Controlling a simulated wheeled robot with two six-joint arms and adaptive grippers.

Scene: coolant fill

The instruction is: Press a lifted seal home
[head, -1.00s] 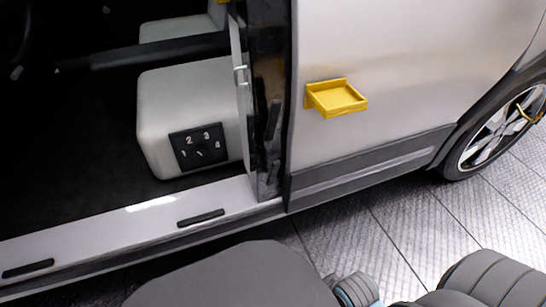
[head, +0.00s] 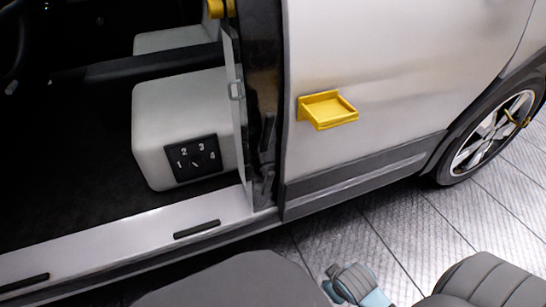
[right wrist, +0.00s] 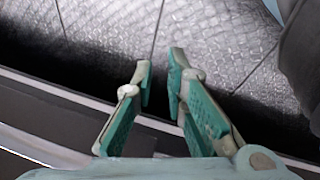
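A thin pale strip (head: 237,120) runs down the edge of the door opening beside the dark pillar (head: 264,100); it may be the seal, but I cannot tell whether any part is lifted. In the right wrist view my right gripper (right wrist: 160,60) has its two green fingers apart, with nothing between them. It is above the grey floor, near the dark lower edge of a body panel. My right gripper's fingers do not show in the head view. My left gripper is in neither view.
A yellow tray (head: 328,110) sticks out from the silver side panel (head: 390,60). Inside the opening are a grey box with a numbered dial (head: 196,158) and a pale sill (head: 120,238). A wheel (head: 490,135) stands at the right. Tiled floor (head: 400,225) is open beside the vehicle.

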